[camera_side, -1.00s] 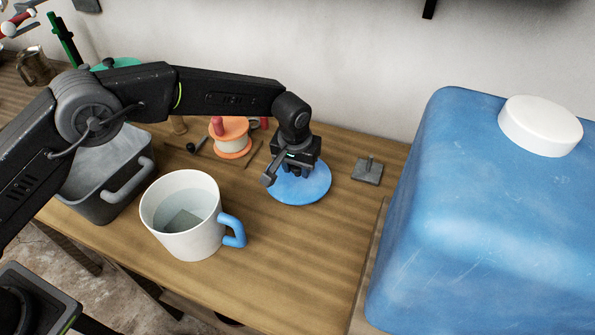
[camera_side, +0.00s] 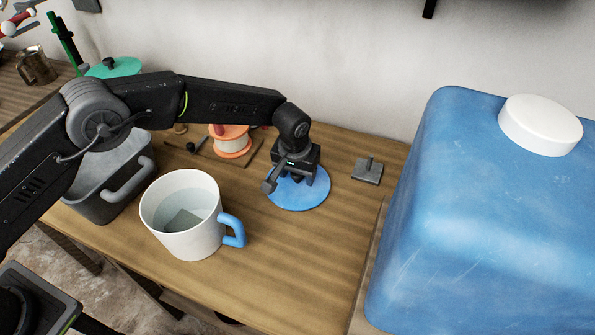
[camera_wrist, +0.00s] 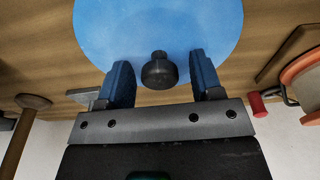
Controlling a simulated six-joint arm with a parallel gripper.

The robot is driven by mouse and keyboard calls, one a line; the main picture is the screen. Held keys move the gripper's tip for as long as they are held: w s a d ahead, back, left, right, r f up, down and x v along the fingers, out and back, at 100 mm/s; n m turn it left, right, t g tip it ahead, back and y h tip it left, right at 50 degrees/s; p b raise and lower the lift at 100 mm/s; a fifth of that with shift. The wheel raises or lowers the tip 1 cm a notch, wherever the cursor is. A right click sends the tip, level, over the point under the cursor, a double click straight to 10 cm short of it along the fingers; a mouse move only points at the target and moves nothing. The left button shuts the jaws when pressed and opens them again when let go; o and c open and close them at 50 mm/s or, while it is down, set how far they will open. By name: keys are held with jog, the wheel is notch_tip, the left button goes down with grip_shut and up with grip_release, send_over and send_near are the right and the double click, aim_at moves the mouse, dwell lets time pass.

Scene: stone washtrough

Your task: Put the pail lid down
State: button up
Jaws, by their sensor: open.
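The blue round pail lid (camera_side: 302,196) lies flat on the wooden table, right of the white mug. In the wrist view the lid (camera_wrist: 158,25) fills the top middle, with its dark knob (camera_wrist: 159,71) standing between my fingers. My gripper (camera_side: 299,176) is over the lid, pointing down. In the wrist view my gripper (camera_wrist: 161,82) is open, one blue-sided finger on each side of the knob, with a gap to both. From the side, the gripper hides part of the lid and most of the knob.
A white mug (camera_side: 176,246) of water with a blue handle stands left of the lid. A grey pail (camera_side: 133,183) is further left. A small grey plate with a peg (camera_side: 367,171) lies right. A large blue container (camera_side: 450,230) blocks the right side. An orange spool (camera_side: 233,141) is behind.

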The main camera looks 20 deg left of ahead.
aim_at(294, 188)
jog(key=shift+r, duration=0.1)
notch_tip(294, 188, up, 12)
jog(key=s, duration=0.1)
jog(key=shift+s, duration=0.4)
jog(key=shift+r, duration=0.1)
jog(key=s+a+r+t, duration=0.1)
jog(key=s+a+r, duration=0.4)
jog(key=a+r, duration=0.3)
jog(key=s+a+r+t, duration=0.1)
jog(key=s+a+r, duration=0.5)
jog(key=a+r, duration=0.25)
jog(key=s+a+f+t, duration=0.1)
jog(key=s+a, duration=0.3)
jog(key=s, duration=0.6)
jog(key=s+a, duration=0.4)
jog(key=s, duration=0.6)
jog(key=shift+a+f+t, duration=0.35)
jog(key=shift+t, duration=0.05)
